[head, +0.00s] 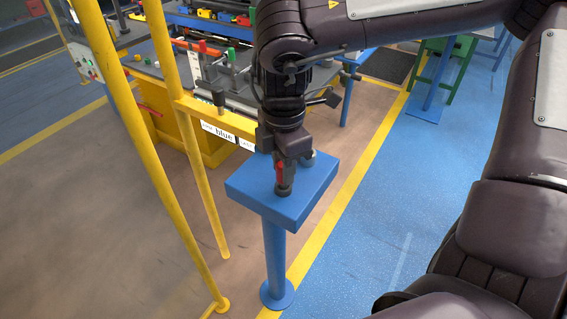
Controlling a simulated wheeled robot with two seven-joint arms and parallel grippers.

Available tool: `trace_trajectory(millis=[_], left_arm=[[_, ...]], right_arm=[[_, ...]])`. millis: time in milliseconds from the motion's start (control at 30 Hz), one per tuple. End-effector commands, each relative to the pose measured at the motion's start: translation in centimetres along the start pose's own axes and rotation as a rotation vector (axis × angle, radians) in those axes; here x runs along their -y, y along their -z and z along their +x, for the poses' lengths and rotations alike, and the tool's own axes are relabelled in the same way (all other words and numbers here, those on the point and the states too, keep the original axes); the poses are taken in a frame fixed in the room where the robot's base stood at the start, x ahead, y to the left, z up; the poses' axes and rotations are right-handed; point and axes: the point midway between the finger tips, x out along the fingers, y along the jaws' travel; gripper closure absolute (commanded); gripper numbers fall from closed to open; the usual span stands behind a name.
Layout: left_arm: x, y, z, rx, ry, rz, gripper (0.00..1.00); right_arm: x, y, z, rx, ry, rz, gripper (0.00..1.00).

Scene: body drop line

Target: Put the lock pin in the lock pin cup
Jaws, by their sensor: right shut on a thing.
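My right gripper (287,178) points down over the small blue stand (310,200) in the middle of the head view. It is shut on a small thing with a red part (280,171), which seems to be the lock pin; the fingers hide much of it. Just under the fingertips is a dark round piece (284,190) at the stand's top. I cannot tell whether it is the lock pin cup or the pin's lower end. A grey rounded piece (309,157) shows behind the gripper, partly hidden. My left gripper is not in view.
Yellow posts (150,150) and a yellow rail (225,122) with labels stand left of the stand. A dark knob (219,99) stands at the rail. A cluttered workbench (190,70) is behind. The blue floor (400,190) at right is clear.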

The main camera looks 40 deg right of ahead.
Motion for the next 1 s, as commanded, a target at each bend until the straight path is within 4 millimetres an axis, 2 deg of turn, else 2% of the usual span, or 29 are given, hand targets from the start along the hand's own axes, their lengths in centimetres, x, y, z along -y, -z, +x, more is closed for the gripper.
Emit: trace_trajectory(millis=[100,133,300,567,667,700,867,1000], left_arm=[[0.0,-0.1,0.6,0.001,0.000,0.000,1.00],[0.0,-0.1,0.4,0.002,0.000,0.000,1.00],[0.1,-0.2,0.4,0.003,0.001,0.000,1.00],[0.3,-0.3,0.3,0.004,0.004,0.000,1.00],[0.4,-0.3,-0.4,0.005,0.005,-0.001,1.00],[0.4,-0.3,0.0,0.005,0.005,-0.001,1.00],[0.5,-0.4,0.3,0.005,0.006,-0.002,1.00],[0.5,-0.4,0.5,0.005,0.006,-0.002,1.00]], right_arm=[[0.0,0.0,0.5,0.000,0.000,0.000,1.00],[0.0,0.0,0.4,0.000,0.000,0.000,0.71],[0.0,0.0,0.3,0.000,0.000,0.000,0.52],[0.0,0.0,0.2,0.000,0.000,0.000,0.52],[0.0,0.0,-0.4,0.000,0.000,0.000,0.52],[-0.1,0.0,-0.7,0.000,-0.004,0.000,0.52],[-0.1,0.0,-3.7,0.001,-0.008,0.000,0.52],[-0.1,0.0,-6.9,0.002,-0.007,0.001,0.52]])
